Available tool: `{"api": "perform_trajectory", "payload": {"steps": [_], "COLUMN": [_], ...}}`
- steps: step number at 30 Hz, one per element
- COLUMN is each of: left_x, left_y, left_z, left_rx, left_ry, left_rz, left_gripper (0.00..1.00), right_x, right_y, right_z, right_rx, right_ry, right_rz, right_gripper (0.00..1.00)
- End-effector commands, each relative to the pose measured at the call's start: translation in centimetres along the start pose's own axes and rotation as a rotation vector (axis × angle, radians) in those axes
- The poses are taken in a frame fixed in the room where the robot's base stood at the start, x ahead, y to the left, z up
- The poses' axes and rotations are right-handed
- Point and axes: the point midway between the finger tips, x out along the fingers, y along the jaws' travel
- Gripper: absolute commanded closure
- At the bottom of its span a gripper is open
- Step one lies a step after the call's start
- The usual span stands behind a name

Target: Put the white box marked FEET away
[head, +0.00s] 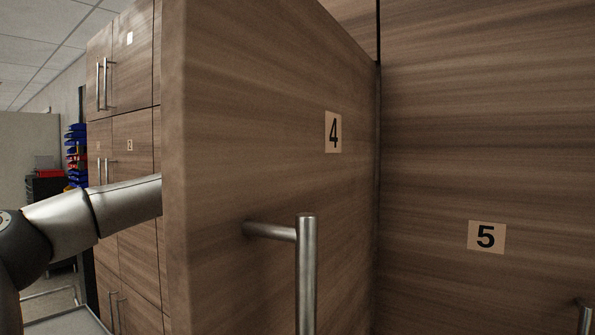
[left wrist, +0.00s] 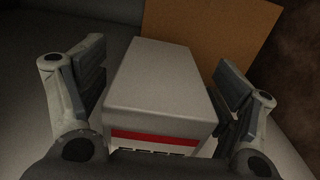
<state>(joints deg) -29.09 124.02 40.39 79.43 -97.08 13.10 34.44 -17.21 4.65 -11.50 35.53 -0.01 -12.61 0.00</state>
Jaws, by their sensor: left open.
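A white box (left wrist: 155,88) with a red band shows in the left wrist view. Its marking is too dark and cut off to read. My left gripper (left wrist: 170,88) is open, with one finger on each side of the box and small gaps visible. In the head view my left arm reaches in from the left and goes behind the cabinet door marked 4 (head: 270,150), which stands open; the gripper and box are hidden there. My right gripper is in neither view.
A cabinet door marked 5 (head: 490,150) is shut at the right. More cabinet doors with bar handles (head: 128,130) stand at the left. Blue bins (head: 76,150) are farther back. In the left wrist view an orange-brown panel (left wrist: 215,35) stands behind the white box.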

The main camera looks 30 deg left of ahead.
Motion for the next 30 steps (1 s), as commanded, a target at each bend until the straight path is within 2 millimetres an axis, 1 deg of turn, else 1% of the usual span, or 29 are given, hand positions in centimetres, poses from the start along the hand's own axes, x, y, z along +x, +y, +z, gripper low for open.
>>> {"api": "perform_trajectory", "payload": {"steps": [3, 8, 12, 24, 30], "left_x": [0.0, -1.4, -3.4, -9.2, -11.2], "left_y": [0.0, 0.0, 0.0, 0.0, 0.0], "left_z": [0.3, 0.0, -0.1, -0.1, 0.1], "left_rx": [-0.001, -0.001, -0.001, -0.001, -0.001], "left_ry": [0.000, -0.005, -0.006, -0.005, -0.003], "left_rz": [0.000, 0.000, -0.001, 0.000, 0.001], "left_gripper": [0.15, 0.15, 0.15, 0.15, 0.15], "right_x": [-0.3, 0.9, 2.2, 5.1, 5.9], "right_y": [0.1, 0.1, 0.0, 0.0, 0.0], "right_z": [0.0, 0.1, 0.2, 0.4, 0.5], "right_rx": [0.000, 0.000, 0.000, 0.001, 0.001], "right_ry": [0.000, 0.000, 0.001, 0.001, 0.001], "right_rz": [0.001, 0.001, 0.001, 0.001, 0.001], "right_gripper": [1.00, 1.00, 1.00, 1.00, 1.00]}}
